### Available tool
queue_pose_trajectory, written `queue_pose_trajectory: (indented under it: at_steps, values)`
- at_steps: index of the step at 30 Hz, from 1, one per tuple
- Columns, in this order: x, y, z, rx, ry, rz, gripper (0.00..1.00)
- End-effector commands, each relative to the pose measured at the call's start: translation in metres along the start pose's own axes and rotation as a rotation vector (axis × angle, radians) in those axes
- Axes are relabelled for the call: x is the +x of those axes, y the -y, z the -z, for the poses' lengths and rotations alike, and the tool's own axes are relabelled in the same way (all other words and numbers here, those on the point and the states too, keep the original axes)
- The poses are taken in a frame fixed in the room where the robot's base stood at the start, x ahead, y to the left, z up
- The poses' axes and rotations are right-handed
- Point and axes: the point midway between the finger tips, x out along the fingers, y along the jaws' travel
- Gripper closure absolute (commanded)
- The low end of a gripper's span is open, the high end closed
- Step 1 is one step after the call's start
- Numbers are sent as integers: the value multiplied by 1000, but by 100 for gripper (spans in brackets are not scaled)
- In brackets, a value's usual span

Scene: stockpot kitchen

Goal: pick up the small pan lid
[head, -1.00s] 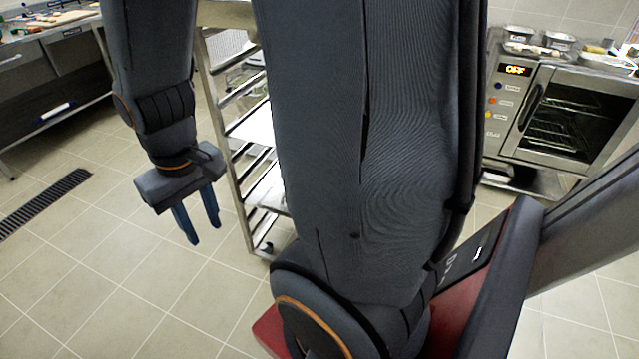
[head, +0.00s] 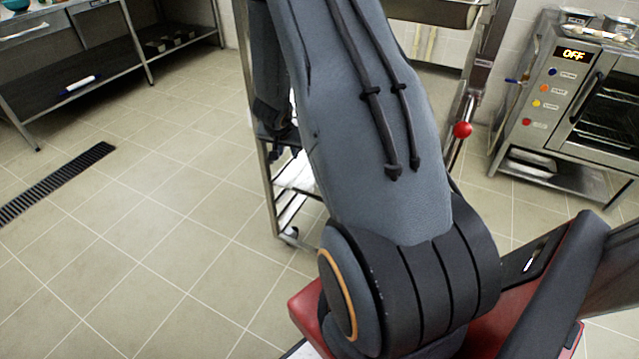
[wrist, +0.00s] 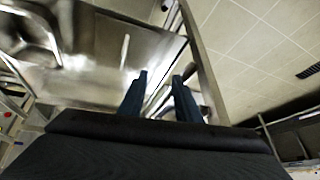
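I cannot make out a small pan lid in either view. My gripper (wrist: 160,92) shows in the wrist view with its two dark blue fingers apart and nothing seen between them. Beyond the fingers is a blurred, shiny steel surface (wrist: 95,55). I cannot tell how far the fingers are from it. In the head view my raised arm fills the middle, and the gripper's fingers are not seen there.
In the head view, a steel rack (head: 268,185) stands partly behind my arm. An oven (head: 575,100) with an OFF display is at right. A steel table (head: 75,24) is at upper left. Tiled floor with a drain grate (head: 55,183) lies open at left.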

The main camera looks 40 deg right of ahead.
Motion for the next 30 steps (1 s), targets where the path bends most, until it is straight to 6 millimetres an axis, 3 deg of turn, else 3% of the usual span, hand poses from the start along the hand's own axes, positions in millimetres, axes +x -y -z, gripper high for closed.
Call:
queue_pose_trajectory:
  at_steps: [1,3,9,30]
  values:
    - [27,-18,2,43,-17,-46,70]
    - [50,-38,8,91,-44,-101,70]
    - [84,-74,12,164,-80,-194,70]
    - [156,-97,18,171,-82,-205,70]
